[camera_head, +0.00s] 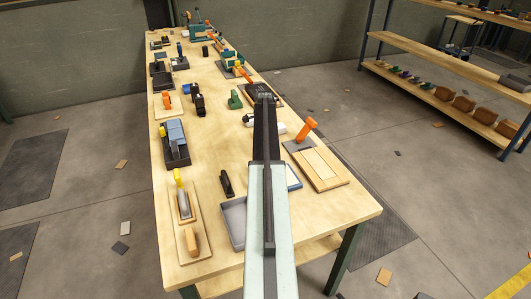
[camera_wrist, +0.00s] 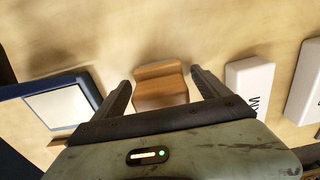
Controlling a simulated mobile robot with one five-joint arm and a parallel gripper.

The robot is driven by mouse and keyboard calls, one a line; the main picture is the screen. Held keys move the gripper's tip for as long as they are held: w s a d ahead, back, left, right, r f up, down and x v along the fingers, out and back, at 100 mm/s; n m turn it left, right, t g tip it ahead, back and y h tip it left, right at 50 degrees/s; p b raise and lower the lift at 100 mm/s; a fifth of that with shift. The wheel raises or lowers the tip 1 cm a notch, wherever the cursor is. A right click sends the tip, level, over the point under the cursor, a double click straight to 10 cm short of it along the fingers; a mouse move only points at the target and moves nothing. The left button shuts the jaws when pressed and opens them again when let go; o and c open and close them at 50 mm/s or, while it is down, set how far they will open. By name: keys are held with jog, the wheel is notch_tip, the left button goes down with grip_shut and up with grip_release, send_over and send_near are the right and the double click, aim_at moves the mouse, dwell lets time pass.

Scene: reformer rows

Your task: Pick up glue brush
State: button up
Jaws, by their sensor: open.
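My gripper (camera_wrist: 160,79) is open in the wrist view, its two fingers apart and pointing toward the table. A brown wooden piece with a waisted shape (camera_wrist: 161,94) lies between the fingers, with a gap on each side. Its near end is hidden by my gripper body. I cannot tell whether this piece is the glue brush. In the head view my arm reaches along the table and hides what lies beneath its end. An orange-handled tool (camera_head: 307,128) stands at the table's right side, and another orange handle (camera_head: 243,73) lies farther back.
A white block with dark lettering (camera_wrist: 250,87) stands close to the right finger. A blue-edged frame with a pale panel (camera_wrist: 57,105) lies left. The long wooden table (camera_head: 215,75) carries several tools and trays. A wooden board (camera_head: 322,168) lies right of my arm.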

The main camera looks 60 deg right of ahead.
jog(key=shift+r, duration=0.1)
jog(key=c, duration=1.6)
jog(key=shift+o, duration=0.2)
notch_tip(320, 180, up, 10)
jog(key=p, duration=1)
jog(key=shift+r, duration=0.1)
jog(key=o, duration=0.9)
jog(key=shift+c, duration=0.2)
jog(key=c, duration=0.5)
jog(key=shift+c, duration=0.4)
